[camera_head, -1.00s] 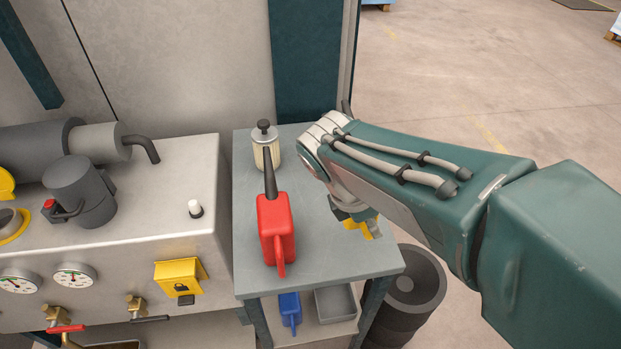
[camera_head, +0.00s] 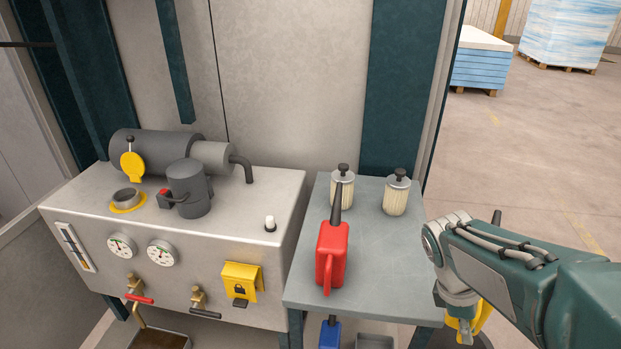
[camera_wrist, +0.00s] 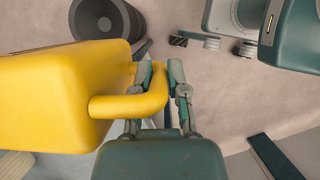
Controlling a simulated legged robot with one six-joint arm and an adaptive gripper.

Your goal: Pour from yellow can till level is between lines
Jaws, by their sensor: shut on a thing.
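My gripper (camera_wrist: 159,82) is shut on the handle of the yellow can (camera_wrist: 50,88), whose body fills the left of the wrist view. In the head view the yellow can (camera_head: 467,322) is mostly hidden behind my arm, low at the right edge of the grey table. The grey machine tank (camera_head: 250,200) stands at the left. It has an open filler neck (camera_head: 126,197) with a yellow rim, its yellow cap (camera_head: 132,166) tipped up behind it. A narrow level gauge (camera_head: 75,247) is on its front; its level is too small to read.
A red can (camera_head: 331,255) with a dark spout stands on the table (camera_head: 385,265). Two pale filter cartridges (camera_head: 343,187) (camera_head: 396,194) stand behind it. A grey motor (camera_head: 188,188) and thick pipe (camera_head: 160,150) sit beside the filler. A blue can (camera_head: 330,333) is on the lower shelf.

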